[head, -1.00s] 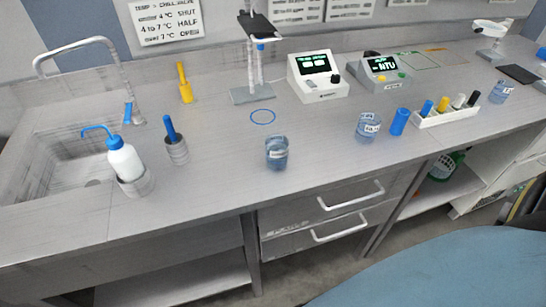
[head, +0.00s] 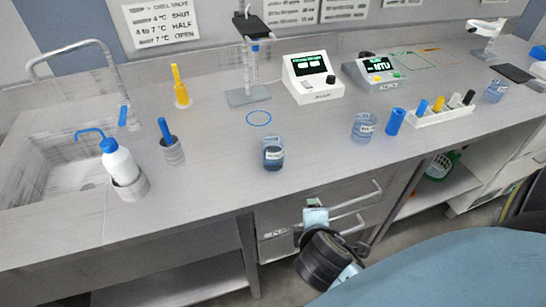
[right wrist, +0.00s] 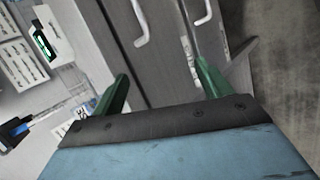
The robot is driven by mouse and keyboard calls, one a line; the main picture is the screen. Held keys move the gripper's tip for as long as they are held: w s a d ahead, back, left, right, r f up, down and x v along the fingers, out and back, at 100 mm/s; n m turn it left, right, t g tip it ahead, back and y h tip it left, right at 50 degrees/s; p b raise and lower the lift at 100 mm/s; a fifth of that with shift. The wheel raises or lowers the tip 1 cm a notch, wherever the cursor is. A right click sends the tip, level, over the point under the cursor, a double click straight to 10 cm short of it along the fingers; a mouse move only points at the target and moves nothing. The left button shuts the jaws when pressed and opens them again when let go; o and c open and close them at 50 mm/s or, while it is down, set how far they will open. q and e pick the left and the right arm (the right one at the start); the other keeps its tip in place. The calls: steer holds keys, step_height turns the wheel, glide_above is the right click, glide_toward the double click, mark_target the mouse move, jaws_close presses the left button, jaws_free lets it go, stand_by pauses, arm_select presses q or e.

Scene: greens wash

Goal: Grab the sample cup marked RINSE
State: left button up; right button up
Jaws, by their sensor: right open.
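Three clear sample cups with bluish contents stand on the grey bench in the head view. One cup (head: 273,155) is near the front middle, one cup (head: 363,128) is right of it with a white label, and one cup (head: 495,91) is at the far right. Their label text is too small to read, so I cannot tell which is RINSE. My right arm shows below the bench front, by the drawers. In the right wrist view my right gripper (right wrist: 161,70) has its green fingers spread, with nothing between them. My left gripper is out of view.
A blue cylinder (head: 395,121) and a white rack (head: 440,117) of colored tubes stand beside the labelled middle cup. Two meters (head: 313,80) are behind. A wash bottle (head: 119,160) and sink are left. Drawer handles (head: 349,197) stick out below the bench edge.

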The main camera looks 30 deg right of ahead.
steer(key=w+r+n+t+h, duration=0.3)
steer(key=w+r+n+t, duration=0.2)
steer(key=n, duration=0.5)
steer(key=n+t, duration=0.4)
steer(key=n, duration=0.5)
glide_toward(272, 140)
steer(key=w+d, duration=0.2)
steer(key=shift+w+d+f, duration=0.25)
steer(key=shift+w+f, duration=0.05)
steer(key=shift+w, duration=0.1)
steer(key=shift+a+r+x, duration=0.1)
steer(key=shift+a+x, duration=0.1)
steer(key=shift+x, duration=1.15)
steer(key=shift+a+r+x, duration=0.1)
steer(key=shift+a+x, duration=0.1)
steer(key=shift+x, duration=1.2)
steer(key=shift+w, duration=0.2)
steer(key=c, duration=1)
steer(key=shift+c, duration=0.6)
steer(key=shift+r, duration=0.1)
